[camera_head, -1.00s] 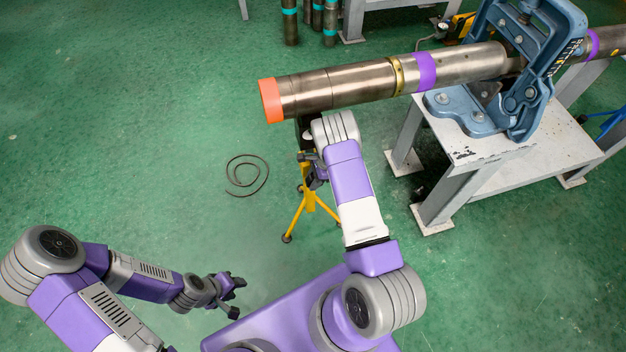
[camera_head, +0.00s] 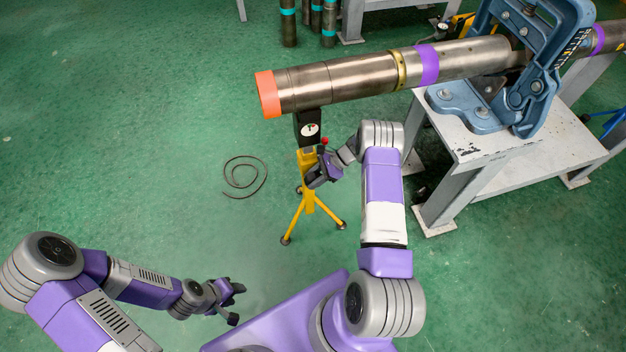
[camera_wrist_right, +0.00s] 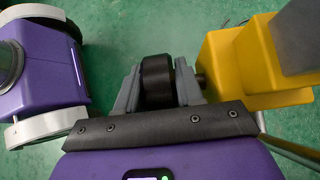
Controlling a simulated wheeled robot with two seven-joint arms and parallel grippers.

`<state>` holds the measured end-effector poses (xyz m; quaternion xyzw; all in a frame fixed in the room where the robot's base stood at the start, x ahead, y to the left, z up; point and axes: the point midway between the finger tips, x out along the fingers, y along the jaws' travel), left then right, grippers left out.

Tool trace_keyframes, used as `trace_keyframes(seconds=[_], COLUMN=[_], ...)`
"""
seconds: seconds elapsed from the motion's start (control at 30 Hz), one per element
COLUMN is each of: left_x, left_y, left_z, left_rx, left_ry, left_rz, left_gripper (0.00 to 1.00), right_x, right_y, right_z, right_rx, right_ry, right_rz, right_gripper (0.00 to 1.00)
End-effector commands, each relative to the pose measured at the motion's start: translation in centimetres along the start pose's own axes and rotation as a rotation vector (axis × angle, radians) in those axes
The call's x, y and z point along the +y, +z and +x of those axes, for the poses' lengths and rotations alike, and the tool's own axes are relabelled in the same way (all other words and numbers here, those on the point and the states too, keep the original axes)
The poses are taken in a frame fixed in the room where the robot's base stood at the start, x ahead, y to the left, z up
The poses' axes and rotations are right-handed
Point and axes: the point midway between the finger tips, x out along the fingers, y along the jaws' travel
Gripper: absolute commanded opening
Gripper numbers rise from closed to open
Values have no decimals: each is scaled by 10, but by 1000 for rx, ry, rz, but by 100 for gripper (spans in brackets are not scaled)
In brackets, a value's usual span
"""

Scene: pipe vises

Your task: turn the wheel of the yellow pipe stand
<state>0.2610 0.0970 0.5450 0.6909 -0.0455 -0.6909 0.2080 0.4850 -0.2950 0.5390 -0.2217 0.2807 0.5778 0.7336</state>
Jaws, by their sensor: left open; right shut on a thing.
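The yellow pipe stand (camera_head: 307,161) stands on its tripod legs under the orange-capped end of the long pipe (camera_head: 335,83). A small gauge shows on its dark head. My right gripper (camera_head: 318,176) is at the stand's upper part, on its right side. In the right wrist view the gripper (camera_wrist_right: 158,84) is shut on the black wheel (camera_wrist_right: 157,80), which sits between its fingers beside the yellow body (camera_wrist_right: 238,68). My left gripper (camera_head: 233,296) is open and empty at the lower left, well away from the stand.
A blue pipe vise (camera_head: 530,60) clamps the pipe on a white metal table (camera_head: 480,150) at the right. A coiled dark cable (camera_head: 245,177) lies on the green floor left of the stand. Several upright pipes (camera_head: 329,20) stand at the back. The left floor is clear.

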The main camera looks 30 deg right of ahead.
Motion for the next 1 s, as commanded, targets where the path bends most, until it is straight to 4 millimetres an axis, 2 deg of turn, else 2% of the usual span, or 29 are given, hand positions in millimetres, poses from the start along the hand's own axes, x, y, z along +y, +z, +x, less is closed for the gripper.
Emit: trace_keyframes(seconds=[0.27, 0.67, 0.7, 0.8, 1.0], left_x=[0, 0, 0, 0, 0], left_y=[0, 0, 0, 0, 0], left_z=[0, 0, 0, 0, 0], left_rx=[0, 0, 0, 0, 0], left_ry=[0, 0, 0, 0, 0], left_rz=[0, 0, 0, 0, 0], left_gripper=[43, 43, 43, 43, 43], right_x=[0, 0, 0, 0, 0], right_y=[-1, 0, 0, 0, 0], right_z=[-1, -1, -1, -1, -1], right_rx=[-71, -78, -78, -77, -77], right_ry=[0, 0, 0, 0, 1], right_rz=[0, 0, 0, 0, 0], right_gripper=[6, 6, 41, 57, 57])
